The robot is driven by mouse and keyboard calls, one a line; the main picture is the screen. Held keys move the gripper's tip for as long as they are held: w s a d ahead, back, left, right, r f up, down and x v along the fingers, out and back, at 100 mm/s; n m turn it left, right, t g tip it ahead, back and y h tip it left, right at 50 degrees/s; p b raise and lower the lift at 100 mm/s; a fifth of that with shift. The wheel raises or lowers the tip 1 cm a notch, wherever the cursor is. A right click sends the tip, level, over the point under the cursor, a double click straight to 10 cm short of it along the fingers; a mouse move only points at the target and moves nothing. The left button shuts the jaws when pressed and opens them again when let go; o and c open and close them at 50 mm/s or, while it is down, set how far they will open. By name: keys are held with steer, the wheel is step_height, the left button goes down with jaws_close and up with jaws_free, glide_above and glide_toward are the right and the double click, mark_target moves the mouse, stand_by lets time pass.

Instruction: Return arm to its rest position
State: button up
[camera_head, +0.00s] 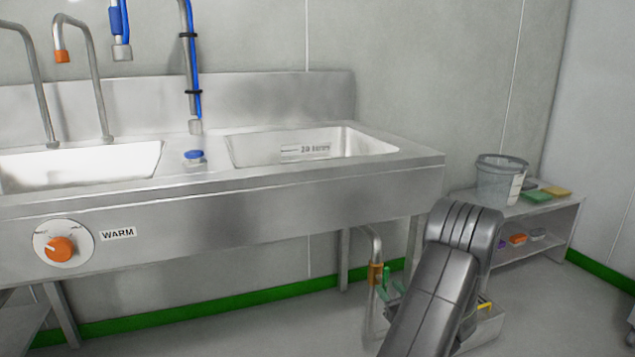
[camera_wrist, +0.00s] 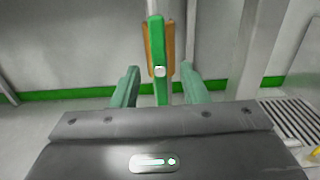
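My gripper (camera_wrist: 159,72) is open in the wrist view, its two green fingers spread apart. A green valve handle (camera_wrist: 157,42) stands upright just beyond and between the fingertips, with visible space on both sides. An orange-brown valve body (camera_wrist: 171,48) is behind the handle. In the head view my dark arm reaches low in front of the sink, and the valve (camera_head: 376,273) sits on a drain pipe (camera_head: 371,310) to its left. The fingers are mostly hidden there by the arm.
The steel sink unit (camera_head: 230,215) with an orange WARM knob (camera_head: 60,249) is above and left of the arm. A low shelf (camera_head: 540,215) with a clear bucket (camera_head: 500,180) stands at right. A grate (camera_wrist: 293,122) lies right in the wrist view.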

mark_target(386, 285)
steer(key=x, duration=0.3)
steer(key=shift+w+a+b, duration=0.15)
steer(key=shift+w+b, duration=0.1)
steer(key=shift+b, duration=0.05)
steer(key=shift+s+r+m+p, duration=0.15)
steer(key=shift+r+m+p, duration=0.15)
steer(key=shift+m+p, duration=0.9)
steer(key=m+p, duration=0.4)
steer(key=m, duration=0.1)
steer(key=shift+f, duration=0.1)
steer(key=shift+f+m+p, duration=0.15)
steer(key=shift+m+p, duration=0.6)
steer(key=shift+m, duration=0.65)
steer(key=shift+s, duration=0.1)
